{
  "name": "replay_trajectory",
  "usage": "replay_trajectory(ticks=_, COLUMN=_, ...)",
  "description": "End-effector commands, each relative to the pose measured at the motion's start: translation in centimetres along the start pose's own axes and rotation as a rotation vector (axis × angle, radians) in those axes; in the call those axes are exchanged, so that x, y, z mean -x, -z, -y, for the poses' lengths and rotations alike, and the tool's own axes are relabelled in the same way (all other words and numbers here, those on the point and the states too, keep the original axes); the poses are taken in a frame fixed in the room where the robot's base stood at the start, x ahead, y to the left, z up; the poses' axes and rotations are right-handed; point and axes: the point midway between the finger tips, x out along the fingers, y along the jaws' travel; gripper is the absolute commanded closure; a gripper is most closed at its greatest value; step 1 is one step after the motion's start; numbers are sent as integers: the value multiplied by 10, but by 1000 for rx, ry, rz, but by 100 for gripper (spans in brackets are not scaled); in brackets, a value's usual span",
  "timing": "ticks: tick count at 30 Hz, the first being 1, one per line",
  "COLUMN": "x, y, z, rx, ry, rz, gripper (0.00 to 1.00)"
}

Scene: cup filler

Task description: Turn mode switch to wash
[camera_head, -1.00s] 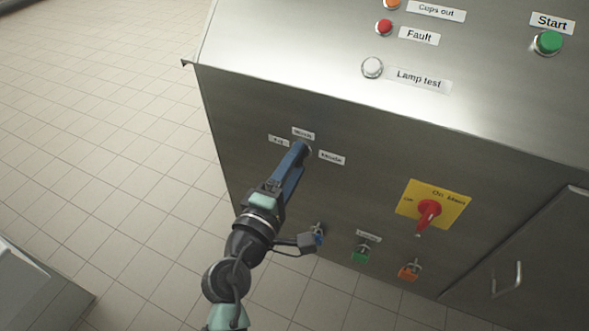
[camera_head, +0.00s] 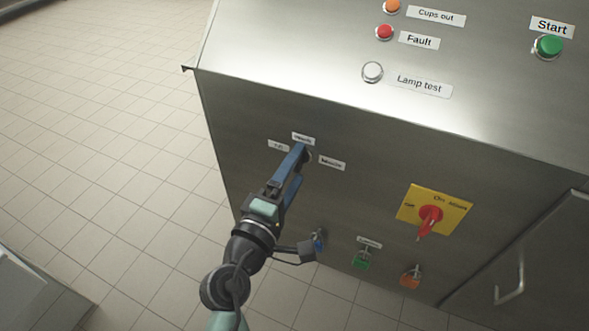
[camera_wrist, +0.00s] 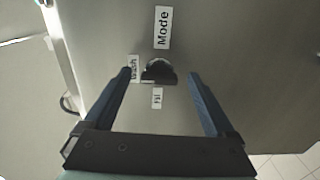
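The mode switch is a dark round knob (camera_wrist: 159,72) on the front panel. Labels sit around it: Mode (camera_wrist: 162,27), Wash (camera_wrist: 134,67) and Fill (camera_wrist: 157,98) in the wrist view. My gripper (camera_wrist: 160,74) is open, with one blue finger on each side of the knob and a visible gap to it. The left fingertip is close beside the Wash label. In the head view my gripper (camera_head: 302,151) reaches the panel and hides most of the knob; the Wash label (camera_head: 303,138) shows just above. Which way the knob points cannot be made out.
A red main switch on a yellow plate (camera_head: 435,210) is right of my arm. Keyed green (camera_head: 361,258) and orange (camera_head: 411,277) locks sit low on the panel. Lamps and the green Start button (camera_head: 548,46) are on the sloped top. Tiled floor lies left.

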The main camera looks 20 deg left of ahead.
Motion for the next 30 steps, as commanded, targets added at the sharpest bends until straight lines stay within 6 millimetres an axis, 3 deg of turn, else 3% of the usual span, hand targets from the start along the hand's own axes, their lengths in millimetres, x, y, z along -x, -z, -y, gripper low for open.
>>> replay_trajectory(ticks=8, x=9, y=1, z=1, rx=2, ry=0, rz=-2, gripper=10)
replay_trajectory(ticks=21, x=96, y=1, z=2, rx=1, ry=3, rz=-3, gripper=10)
replay_trajectory(ticks=30, x=128, y=0, z=0, rx=-1, ry=0, rz=0, gripper=10)
